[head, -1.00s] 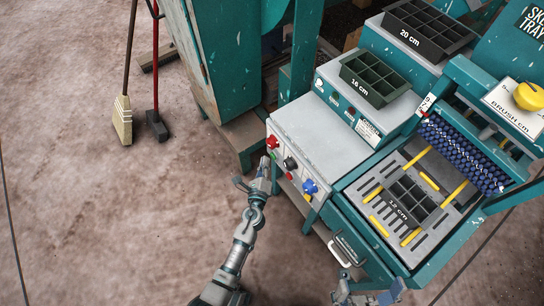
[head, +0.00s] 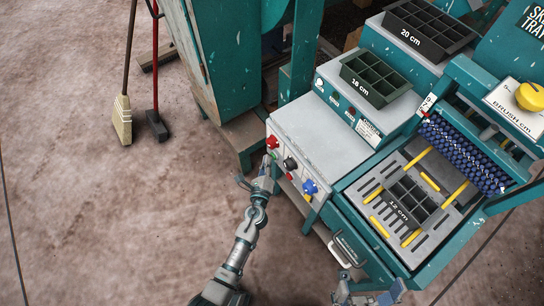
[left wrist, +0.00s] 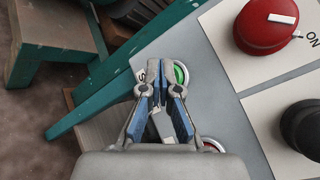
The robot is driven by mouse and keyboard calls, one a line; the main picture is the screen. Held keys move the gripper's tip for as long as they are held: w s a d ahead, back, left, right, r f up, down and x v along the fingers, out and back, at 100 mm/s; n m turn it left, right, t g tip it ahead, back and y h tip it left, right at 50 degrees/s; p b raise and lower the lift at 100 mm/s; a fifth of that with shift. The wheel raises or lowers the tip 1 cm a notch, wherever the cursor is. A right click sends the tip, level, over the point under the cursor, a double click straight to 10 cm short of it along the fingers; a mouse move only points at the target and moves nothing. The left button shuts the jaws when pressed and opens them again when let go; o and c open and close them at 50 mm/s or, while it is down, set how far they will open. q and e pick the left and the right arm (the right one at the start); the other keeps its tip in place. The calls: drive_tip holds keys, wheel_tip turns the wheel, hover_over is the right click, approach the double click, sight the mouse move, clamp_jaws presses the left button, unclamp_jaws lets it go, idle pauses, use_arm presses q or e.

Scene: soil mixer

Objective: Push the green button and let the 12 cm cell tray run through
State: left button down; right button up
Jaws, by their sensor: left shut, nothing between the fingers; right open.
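The green button (left wrist: 181,74) sits in a pale ring on the grey control panel in the left wrist view. It also shows small on the panel front in the head view (head: 275,155). My left gripper (left wrist: 162,66) is shut and empty, its tips just beside the button's left edge in the picture. Whether the tips touch the button cannot be told. The black 12 cm cell tray (head: 412,200) lies on the slotted bed (head: 443,228), in front of the blue brush roller (head: 462,150). My right gripper (head: 370,296) is open and empty at the bottom edge, below the machine.
An 18 cm tray (head: 376,80) and a 20 cm tray (head: 430,30) stand behind.

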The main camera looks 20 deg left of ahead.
use_arm(q)
drive_tip(key=shift+w+d, duration=0.15)
drive_tip(key=shift+w, duration=0.05)
drive_tip(key=shift+s, duration=0.1)
idle(0.4)
drive_tip(key=shift+s+a, duration=0.55)
drive_tip(key=shift+s, duration=0.1)
drive_tip(key=s+a, duration=0.1)
drive_tip(key=s, duration=0.1)
drive_tip(key=s+a+p, duration=0.1)
drive_tip(key=s+a, duration=0.1)
drive_tip(key=shift+a, duration=0.1)
idle(0.3)
idle(0.6)
